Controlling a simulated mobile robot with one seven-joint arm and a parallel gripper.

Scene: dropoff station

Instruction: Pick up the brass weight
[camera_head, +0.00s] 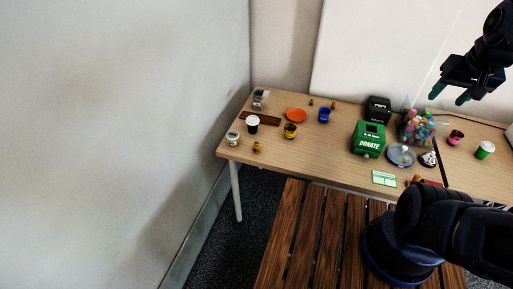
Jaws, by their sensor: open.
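A small brass-coloured piece (256,147) stands near the table's front left edge and looks like a brass weight. Two more small brownish-gold pieces stand at the back, one on the left (311,102) and one on the right (333,105). They are too small to tell which of the three is the weight. My gripper (448,97) is at the upper right, its dark fingers apart and empty. It is raised, well to the right of all three small pieces.
The wooden table (340,155) holds cups on the left, an orange plate (296,115), a blue cup (324,115), a green donate box (369,139), a jar of colourful things (417,127) and a blue-rimmed dish (401,155). A slatted bench (305,240) stands in front.

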